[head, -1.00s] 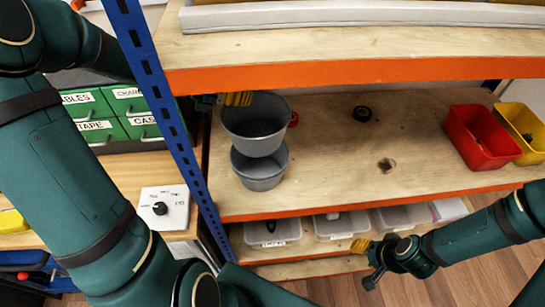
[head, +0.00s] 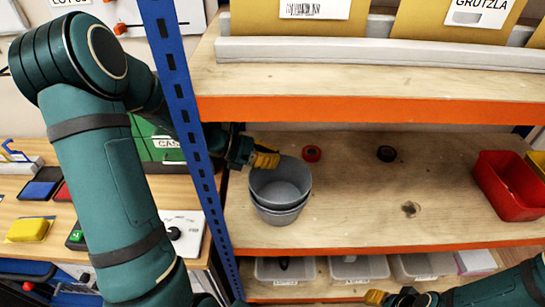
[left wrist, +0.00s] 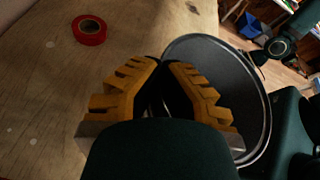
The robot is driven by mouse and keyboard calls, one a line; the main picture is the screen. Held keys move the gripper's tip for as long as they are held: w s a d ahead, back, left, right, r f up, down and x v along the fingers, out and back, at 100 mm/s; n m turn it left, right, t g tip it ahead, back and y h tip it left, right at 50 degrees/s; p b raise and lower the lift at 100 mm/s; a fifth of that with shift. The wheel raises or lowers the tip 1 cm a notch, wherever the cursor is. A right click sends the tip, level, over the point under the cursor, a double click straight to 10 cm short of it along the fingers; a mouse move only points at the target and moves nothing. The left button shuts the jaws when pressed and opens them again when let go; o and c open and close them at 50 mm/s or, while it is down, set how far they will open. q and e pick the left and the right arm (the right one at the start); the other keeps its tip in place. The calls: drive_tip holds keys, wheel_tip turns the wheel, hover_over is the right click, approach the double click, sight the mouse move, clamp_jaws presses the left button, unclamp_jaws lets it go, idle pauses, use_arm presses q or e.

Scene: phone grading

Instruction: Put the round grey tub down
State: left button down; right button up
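The round grey tub (head: 281,180) sits upright inside a second grey tub (head: 280,214) on the middle shelf, near the blue post. Only a band of the lower tub shows below it. My left gripper (head: 265,160) reaches in past the post and is at the tub's back left rim. In the left wrist view its yellow fingers (left wrist: 162,66) are close together, shut on the rim of the tub (left wrist: 215,75). The pinch itself is partly hidden by the fingers. My right gripper (head: 376,297) is at the bottom edge, only partly seen.
A red tape roll (head: 312,153) lies behind the tub, and a black roll (head: 386,153) further right. A red bin (head: 505,185) stands at the right. The wooden shelf (head: 370,220) between is clear. The blue post (head: 178,100) and upper shelf's orange edge (head: 370,109) bound my left arm.

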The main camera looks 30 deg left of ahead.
use_arm(q)
drive_tip(key=shift+s, duration=0.1)
drive_tip(key=shift+f+b, duration=0.35)
drive_tip(key=shift+f, duration=0.15)
drive_tip(key=c, duration=1.7)
unclamp_jaws()
drive_tip(key=o, duration=0.6)
drive_tip(key=shift+c, duration=0.2)
